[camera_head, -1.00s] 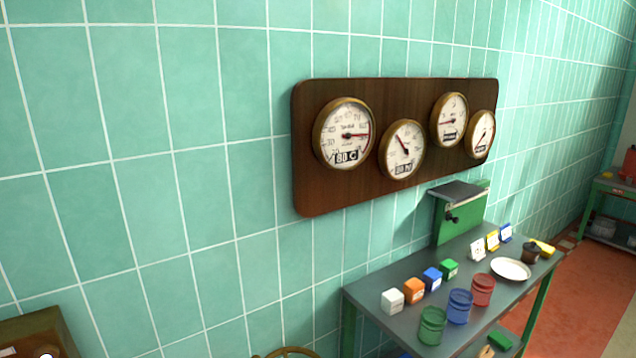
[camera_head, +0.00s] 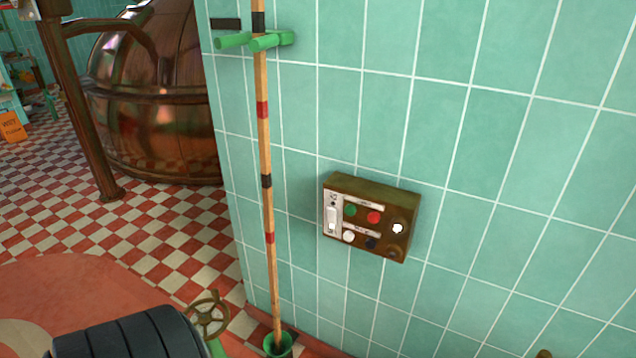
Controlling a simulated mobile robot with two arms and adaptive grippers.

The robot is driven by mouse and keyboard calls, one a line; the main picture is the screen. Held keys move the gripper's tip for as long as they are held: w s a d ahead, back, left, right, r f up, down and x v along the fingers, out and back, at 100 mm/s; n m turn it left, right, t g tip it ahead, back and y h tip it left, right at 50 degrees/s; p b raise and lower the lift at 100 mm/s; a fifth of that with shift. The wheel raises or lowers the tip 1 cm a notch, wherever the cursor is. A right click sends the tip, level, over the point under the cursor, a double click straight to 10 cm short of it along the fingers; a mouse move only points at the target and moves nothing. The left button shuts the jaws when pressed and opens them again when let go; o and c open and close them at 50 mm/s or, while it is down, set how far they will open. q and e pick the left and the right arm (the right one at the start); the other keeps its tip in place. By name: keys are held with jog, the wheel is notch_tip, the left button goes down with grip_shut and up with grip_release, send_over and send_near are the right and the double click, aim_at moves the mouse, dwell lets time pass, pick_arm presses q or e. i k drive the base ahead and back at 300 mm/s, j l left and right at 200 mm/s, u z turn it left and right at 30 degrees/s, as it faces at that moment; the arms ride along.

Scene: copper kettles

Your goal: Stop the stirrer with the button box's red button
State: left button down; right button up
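The button box (camera_head: 346,183), a brown, worn metal box, is fixed to the green tiled wall near the middle of the view. Its red button (camera_head: 374,217) sits in the upper row, right of a green button (camera_head: 350,210). Below them are a white button (camera_head: 348,236) and a black one (camera_head: 371,243). A white switch (camera_head: 331,219) is at the left end, and a bright white round spot (camera_head: 397,228) shows at the right. The stirrer cannot be seen. Neither gripper is in view, and nothing touches the box.
A tall banded wooden rod (camera_head: 268,205) stands left of the box, between green pegs (camera_head: 262,41) and a green cup (camera_head: 279,346). A copper kettle (camera_head: 150,110) stands behind, left. A brass handwheel (camera_head: 208,312) is low in front. The wall right of the box is clear.

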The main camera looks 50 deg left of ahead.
aim_at(374, 217)
jog(key=u, duration=1.15)
jog(key=j, duration=0.1)
